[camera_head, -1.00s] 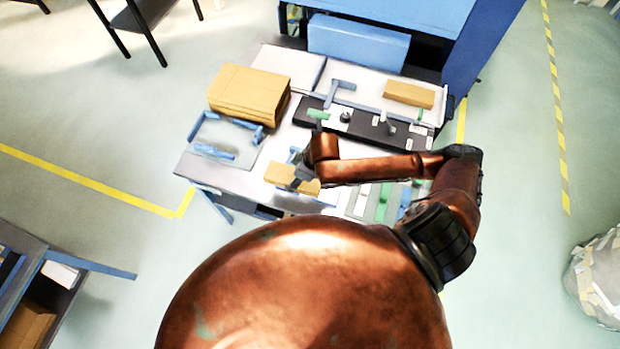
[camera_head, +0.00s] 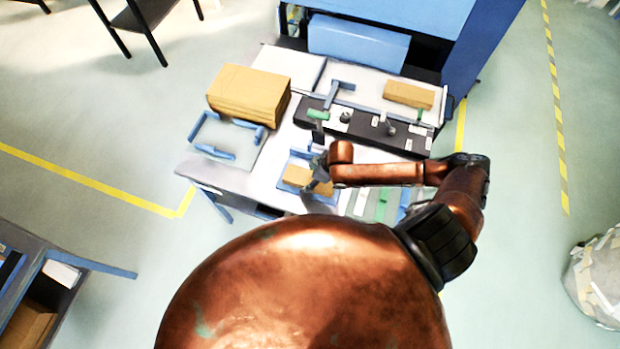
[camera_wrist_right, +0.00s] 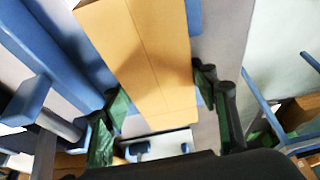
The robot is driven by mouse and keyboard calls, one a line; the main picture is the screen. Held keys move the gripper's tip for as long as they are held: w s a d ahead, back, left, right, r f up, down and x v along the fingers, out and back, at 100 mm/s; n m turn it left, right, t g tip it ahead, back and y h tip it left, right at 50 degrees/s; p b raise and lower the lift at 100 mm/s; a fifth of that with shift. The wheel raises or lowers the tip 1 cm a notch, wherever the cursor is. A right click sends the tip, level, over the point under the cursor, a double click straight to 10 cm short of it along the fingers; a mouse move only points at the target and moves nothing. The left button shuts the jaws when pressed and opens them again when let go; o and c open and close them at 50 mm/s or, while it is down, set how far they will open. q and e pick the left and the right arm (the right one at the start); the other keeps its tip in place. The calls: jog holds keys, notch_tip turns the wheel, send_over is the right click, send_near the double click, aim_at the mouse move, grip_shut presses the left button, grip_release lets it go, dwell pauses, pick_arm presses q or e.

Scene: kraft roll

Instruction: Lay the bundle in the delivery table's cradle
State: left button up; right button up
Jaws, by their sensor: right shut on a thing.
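The tan bundle (camera_head: 298,176) is at the front middle of the worktable (camera_head: 255,178). It is between the green-padded fingers of my right gripper (camera_head: 322,180), which is shut on it. In the right wrist view the bundle (camera_wrist_right: 150,55) runs away from the fingers (camera_wrist_right: 165,108). Blue walls (camera_wrist_right: 60,40) show to its left, and a little blue shows to its right. In the head view a blue holder (camera_head: 297,158) shows beside the bundle. I cannot tell whether the bundle touches its bottom, or which holder is the delivery cradle. My left gripper is not in view.
A larger tan stack (camera_head: 248,95) stands at the worktable's back left, behind a blue-cornered frame (camera_head: 212,152). A black control strip (camera_head: 365,128) crosses the table. Another tan block (camera_head: 408,94) lies near the blue machine (camera_head: 358,42). A blue-railed table (camera_head: 85,265) stands lower left.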

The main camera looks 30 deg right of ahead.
jog(key=o, duration=1.4)
jog(key=v, duration=1.2)
jog(key=shift+r, duration=0.1)
